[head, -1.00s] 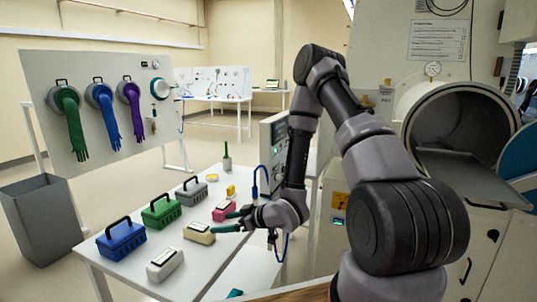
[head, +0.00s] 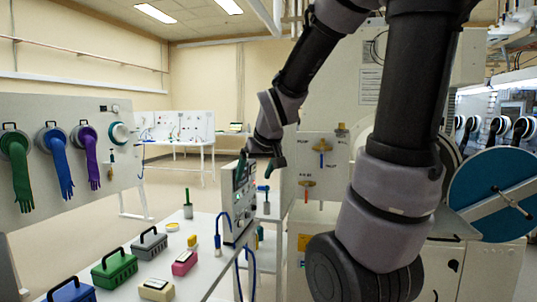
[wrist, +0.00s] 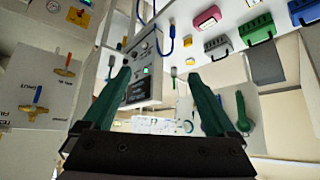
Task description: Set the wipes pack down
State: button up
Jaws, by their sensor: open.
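My gripper (head: 260,166) is raised in front of the grey instrument box, above the table's right side. In the wrist view, its two green fingers (wrist: 160,85) are spread wide with nothing between them. A pink pack (head: 185,263) with a pale top lies on the white table, well below and left of my gripper. It also shows upside down at the top of the wrist view (wrist: 207,18). A beige pack (head: 157,289) lies nearer the front edge, cut by the picture's bottom. I cannot tell which pack is the wipes pack.
Blue (head: 72,291), green (head: 114,271) and grey (head: 149,244) toolboxes line the table's left side. The instrument box (head: 236,203) stands at its right edge beside a blue curved tube (head: 219,228). A green-handled tool (head: 188,208) stands at the back.

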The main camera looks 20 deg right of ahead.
jog(key=s+a+r+m+y, duration=0.1)
jog(key=s+r+m, duration=0.1)
jog(key=s, duration=0.5)
jog(key=s+a+r+m+y, duration=0.1)
jog(key=s+r, duration=0.4)
jog(key=s, duration=0.2)
jog(key=shift+s+r+m+g, duration=0.15)
jog(key=shift+r+m+g, duration=0.1)
jog(key=shift+m+g, duration=0.15)
